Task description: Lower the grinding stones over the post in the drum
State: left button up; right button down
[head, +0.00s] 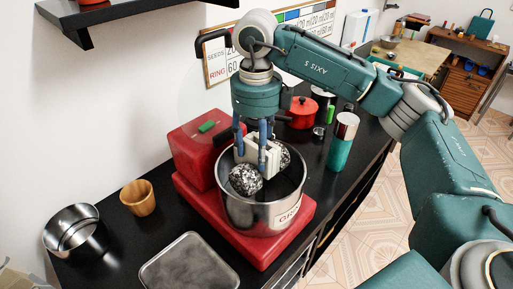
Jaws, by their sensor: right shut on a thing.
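My right gripper (254,165) points down into the steel drum (262,213) of the red grinder (196,152). It is shut on the pale holder of the grinding stones (246,179). The stones are speckled black and white; one shows at the front left of the holder and part of another behind it at the right. They are inside the drum's mouth. The post is hidden behind the stones and gripper, so I cannot tell whether the stones are around it. My left gripper is not in view.
A flat metal tray (190,265), a wooden cup (138,198) and a steel pot (74,232) stand left of the grinder on the black counter. A teal and white flask (342,142) and a red pot (302,113) stand behind the drum. A dark shelf (110,14) hangs upper left.

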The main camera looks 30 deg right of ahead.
aim_at(256, 168)
jog(key=shift+w+f+b, duration=0.1)
jog(key=shift+f+b, duration=0.6)
jog(key=shift+f, duration=0.05)
jog(key=shift+f+b, duration=0.3)
jog(key=shift+f, duration=0.05)
jog(key=shift+f+b, duration=1.6)
jog(key=shift+f, duration=0.5)
jog(key=shift+f+b, duration=0.55)
jog(key=shift+f, duration=0.15)
